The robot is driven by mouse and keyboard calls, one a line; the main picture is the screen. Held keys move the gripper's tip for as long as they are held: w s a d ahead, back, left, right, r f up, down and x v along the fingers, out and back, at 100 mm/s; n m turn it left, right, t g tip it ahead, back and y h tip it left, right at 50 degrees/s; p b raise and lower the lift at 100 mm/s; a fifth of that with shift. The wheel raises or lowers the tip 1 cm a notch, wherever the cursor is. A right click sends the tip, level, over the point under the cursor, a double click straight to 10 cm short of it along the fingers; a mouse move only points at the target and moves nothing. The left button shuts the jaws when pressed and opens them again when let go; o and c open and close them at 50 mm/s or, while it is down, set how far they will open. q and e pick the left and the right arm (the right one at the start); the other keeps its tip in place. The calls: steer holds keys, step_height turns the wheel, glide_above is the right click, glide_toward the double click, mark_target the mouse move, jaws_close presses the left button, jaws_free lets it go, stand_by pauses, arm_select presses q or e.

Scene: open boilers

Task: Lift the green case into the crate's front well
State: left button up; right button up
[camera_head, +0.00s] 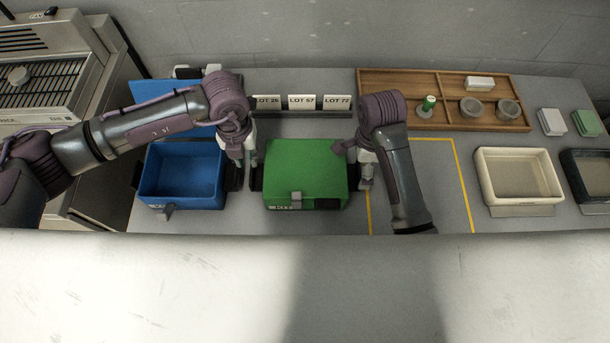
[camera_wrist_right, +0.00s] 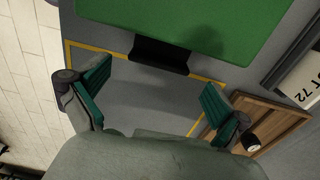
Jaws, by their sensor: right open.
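The green case (camera_head: 305,170) sits closed on the grey worktop, with a latch on its front. Dark side handles stick out at its left and right. My right gripper (camera_head: 364,178) is open at the case's right side. In the right wrist view, the open fingers (camera_wrist_right: 155,90) stand apart, with the case's black side handle (camera_wrist_right: 158,55) ahead of the gap; the green case (camera_wrist_right: 200,20) lies beyond. My left gripper (camera_head: 245,160) points down between the blue case and the green case; its jaw state is unclear. I cannot make out a crate with a front well.
An open blue case (camera_head: 182,175) stands at left. Label cards (camera_head: 302,102) stand behind. A wooden tray (camera_head: 445,82) holds cups and a green-topped item at back right. A cream bin (camera_head: 520,175) and dark bin (camera_head: 590,165) stand right. A yellow-outlined area (camera_head: 445,180) looks clear.

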mark_target(251, 172)
arm_select(q)
steer(key=shift+d+f, duration=0.1)
steer(key=shift+f, duration=3.05)
arm_select(e)
steer(key=shift+f, duration=3.2)
arm_select(q)
steer(key=shift+c, duration=0.3)
arm_select(e)
steer(key=shift+d, duration=0.1)
steer(key=shift+c, duration=0.3)
arm_select(q)
jaws_close()
arm_select(e)
steer(key=c, duration=0.6)
arm_select(q)
steer(key=shift+r, duration=0.1)
arm_select(e)
steer(key=shift+r, duration=0.1)
steer(key=c, duration=0.9)
